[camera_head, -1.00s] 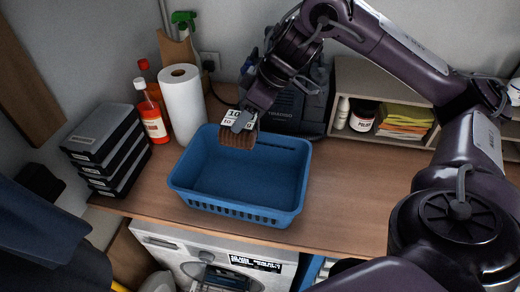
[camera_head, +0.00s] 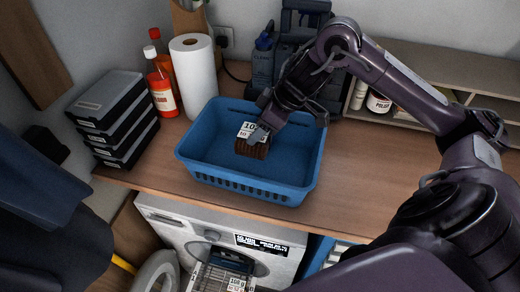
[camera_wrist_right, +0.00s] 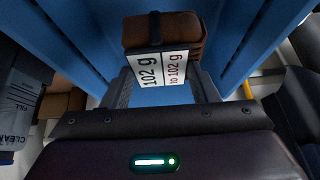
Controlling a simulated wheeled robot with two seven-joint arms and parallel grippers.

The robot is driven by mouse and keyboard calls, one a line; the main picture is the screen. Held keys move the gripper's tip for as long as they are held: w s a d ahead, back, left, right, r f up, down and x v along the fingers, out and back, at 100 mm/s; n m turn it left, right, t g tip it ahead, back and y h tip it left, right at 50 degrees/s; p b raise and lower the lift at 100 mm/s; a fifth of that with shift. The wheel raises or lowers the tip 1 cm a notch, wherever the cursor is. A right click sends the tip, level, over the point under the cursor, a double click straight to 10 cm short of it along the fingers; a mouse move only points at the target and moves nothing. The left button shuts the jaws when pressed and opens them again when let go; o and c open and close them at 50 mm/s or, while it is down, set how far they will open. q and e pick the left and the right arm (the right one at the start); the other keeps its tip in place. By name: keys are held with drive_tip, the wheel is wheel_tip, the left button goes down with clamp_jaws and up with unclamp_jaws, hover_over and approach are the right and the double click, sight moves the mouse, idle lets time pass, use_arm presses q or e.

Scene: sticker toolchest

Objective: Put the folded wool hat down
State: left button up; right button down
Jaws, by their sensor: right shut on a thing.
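The folded wool hat (camera_head: 252,151) is a small brown bundle with a dark band and a white tag marked "102 g". It is inside the blue basket (camera_head: 248,188), low between the walls. I cannot tell whether it touches the basket floor. My right gripper (camera_head: 263,134) reaches into the basket from above and is shut on the hat. In the right wrist view the hat (camera_wrist_right: 165,32) shows beyond the fingers, with its tag facing the camera and blue basket walls around it. My left gripper does not show.
The basket stands on a wooden counter (camera_head: 350,165) above a washing machine (camera_head: 170,228). Stacked black cases (camera_head: 115,120), orange bottles (camera_head: 163,90) and a paper roll (camera_head: 194,75) stand left of it. A shelf (camera_head: 430,75) stands at the back right. The basket looks otherwise empty.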

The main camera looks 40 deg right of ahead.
sight(260, 146)
wheel_tip(260, 146, down, 2)
drive_tip(key=shift+f, duration=0.2)
drive_tip(key=shift+w+d+f, duration=0.1)
drive_tip(key=shift+d+f, duration=0.1)
drive_tip(key=shift+f, duration=0.5)
wheel_tip(260, 146, down, 3)
drive_tip(key=shift+a+r+p, duration=0.1)
drive_tip(key=shift+p, duration=0.25)
drive_tip(key=shift+f, duration=0.2)
drive_tip(key=c, duration=0.5)
unclamp_jaws()
